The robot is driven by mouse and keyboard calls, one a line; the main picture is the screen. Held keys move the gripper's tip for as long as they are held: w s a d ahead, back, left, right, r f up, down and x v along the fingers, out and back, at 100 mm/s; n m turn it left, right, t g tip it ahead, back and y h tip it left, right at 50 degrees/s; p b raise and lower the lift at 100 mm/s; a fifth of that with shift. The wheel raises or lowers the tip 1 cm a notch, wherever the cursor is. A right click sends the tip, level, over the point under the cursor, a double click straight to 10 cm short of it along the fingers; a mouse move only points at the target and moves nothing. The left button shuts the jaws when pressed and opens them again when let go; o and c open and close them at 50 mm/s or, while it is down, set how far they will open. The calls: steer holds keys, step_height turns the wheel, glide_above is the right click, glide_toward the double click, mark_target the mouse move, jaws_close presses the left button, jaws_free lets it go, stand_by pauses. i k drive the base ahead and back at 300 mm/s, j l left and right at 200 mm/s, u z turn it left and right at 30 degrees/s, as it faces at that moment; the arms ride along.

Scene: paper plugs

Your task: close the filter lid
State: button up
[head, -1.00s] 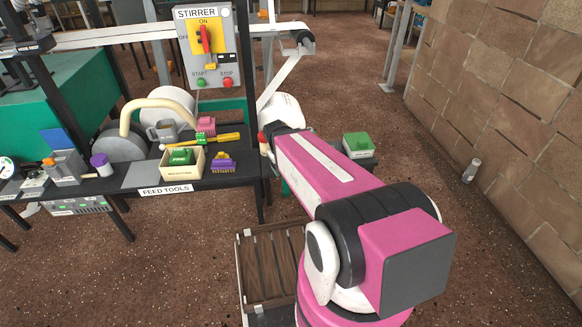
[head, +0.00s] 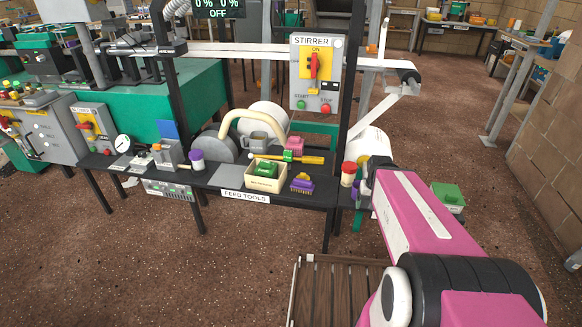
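No part is labelled as a filter, and I cannot pick out a filter lid with certainty. A white rounded drum or disc (head: 368,146) stands just beyond the end of my arm at the right end of the bench, partly hidden by the arm. A red-capped jar (head: 348,174) stands upright beside it at the bench end. My gripper (head: 365,186) is at the far end of the pink arm, beside the jar and in front of the drum. It is small and mostly hidden by the arm, so its fingers do not show clearly.
The STIRRER panel (head: 318,75) hangs above. A slatted wooden crate (head: 335,290) is on the floor below. A green-topped box (head: 448,195) stands right of the arm.

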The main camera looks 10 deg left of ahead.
mark_target(166, 129)
steer(key=l+u, duration=0.1)
steer(key=u, duration=0.35)
steer(key=i+l+u, duration=0.1)
steer(key=u, duration=0.4)
steer(key=l+u, duration=0.15)
steer(key=u, duration=0.3)
steer(key=l+u, duration=0.1)
steer(key=u, duration=0.35)
steer(key=i+u, duration=0.35)
steer(key=i, duration=0.4)
